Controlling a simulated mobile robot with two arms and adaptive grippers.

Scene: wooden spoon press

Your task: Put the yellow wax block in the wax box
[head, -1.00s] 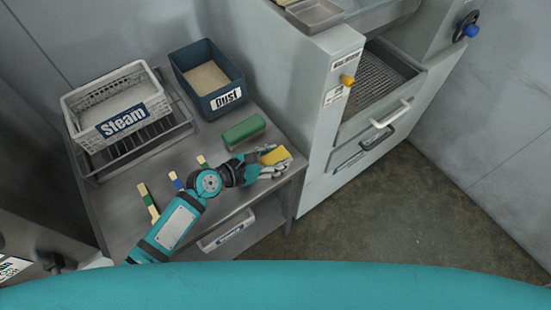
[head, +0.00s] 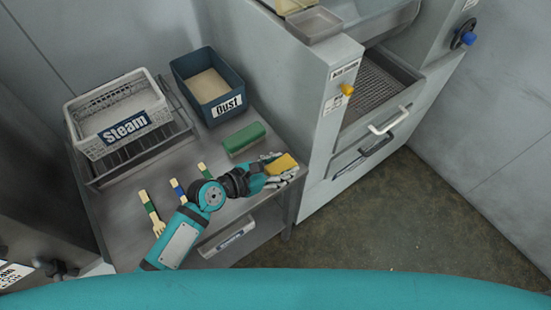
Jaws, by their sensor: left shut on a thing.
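The yellow wax block (head: 281,164) is in my left gripper (head: 283,173), which is shut on it near the right edge of the steel table (head: 128,207). The fingers show around the block's right and lower sides. Whether the block touches the tabletop I cannot tell. I see no box with a readable wax label; a drawer (head: 234,235) under the table's front edge has a label too small to read. My right gripper is not in view.
A green block (head: 244,138) lies behind my gripper. A blue "Dust" bin (head: 208,84) and a white "Steam" basket (head: 117,115) on a rack stand at the back. A grey machine (head: 300,90) stands at right.

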